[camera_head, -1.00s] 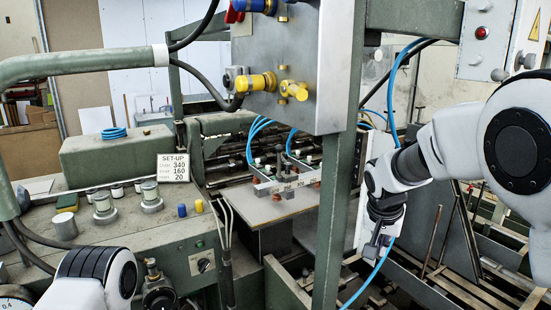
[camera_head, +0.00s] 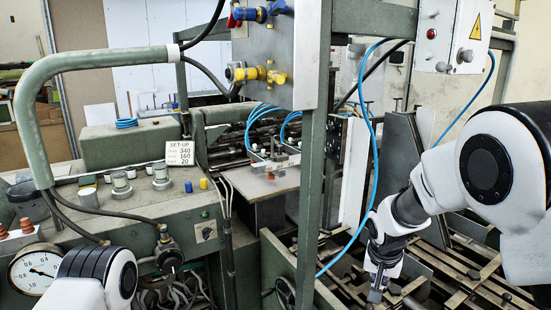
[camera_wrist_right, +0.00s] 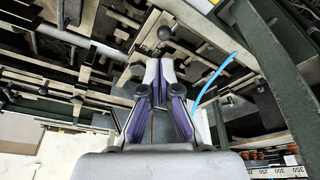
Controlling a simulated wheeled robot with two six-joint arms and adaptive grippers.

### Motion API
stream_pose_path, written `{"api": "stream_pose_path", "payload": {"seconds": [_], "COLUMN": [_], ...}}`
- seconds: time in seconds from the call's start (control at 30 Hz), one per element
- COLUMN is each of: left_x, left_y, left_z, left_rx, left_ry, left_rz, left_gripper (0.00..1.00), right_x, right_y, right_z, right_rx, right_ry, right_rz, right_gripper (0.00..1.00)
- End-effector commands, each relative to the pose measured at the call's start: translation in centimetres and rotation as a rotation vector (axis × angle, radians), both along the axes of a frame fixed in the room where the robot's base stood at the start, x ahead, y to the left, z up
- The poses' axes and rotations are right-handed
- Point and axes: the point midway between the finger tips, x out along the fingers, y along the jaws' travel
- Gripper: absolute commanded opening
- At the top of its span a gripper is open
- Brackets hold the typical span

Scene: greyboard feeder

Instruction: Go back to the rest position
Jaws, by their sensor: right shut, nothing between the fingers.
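My right gripper (camera_head: 376,292) hangs at the lower right of the head view, pointing down in front of the machine's slatted frame. In the right wrist view my right gripper (camera_wrist_right: 152,72) shows its two purple-lined fingers with the tips together and nothing held between them. My left arm shows at the lower left of the head view, in front of the console; its gripper is out of the picture.
A green post (camera_head: 313,190) and a blue hose (camera_head: 375,150) stand left of my right arm. The control console (camera_head: 150,215) carries knobs and a set-up card (camera_head: 180,152). A pressure gauge (camera_head: 37,270) is beside my left arm. A feeder board (camera_head: 262,184) lies behind the post.

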Motion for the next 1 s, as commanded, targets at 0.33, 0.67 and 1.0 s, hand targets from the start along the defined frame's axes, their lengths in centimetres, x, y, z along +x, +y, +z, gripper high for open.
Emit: {"api": "stream_pose_path", "payload": {"seconds": [0.33, 0.67, 1.0], "left_x": [-0.1, 0.0, -0.1], "left_y": [0.0, 0.0, 0.0], "left_z": [0.0, 0.0, -5.8], "left_rx": [0.000, 0.000, 0.000], "left_ry": [0.001, 0.001, 0.003], "left_rz": [0.000, 0.000, 0.000], "left_gripper": [0.51, 0.51, 0.51], "right_x": [-8.5, -26.8, -35.3], "right_y": [-0.6, -1.6, -2.2], "right_z": [-15.2, -27.4, -34.5], "right_rx": [0.052, 0.088, 0.078], "right_ry": [0.114, 0.239, 0.283], "right_rz": [0.142, 0.311, 0.390], "right_gripper": [0.00, 0.00, 0.00]}}
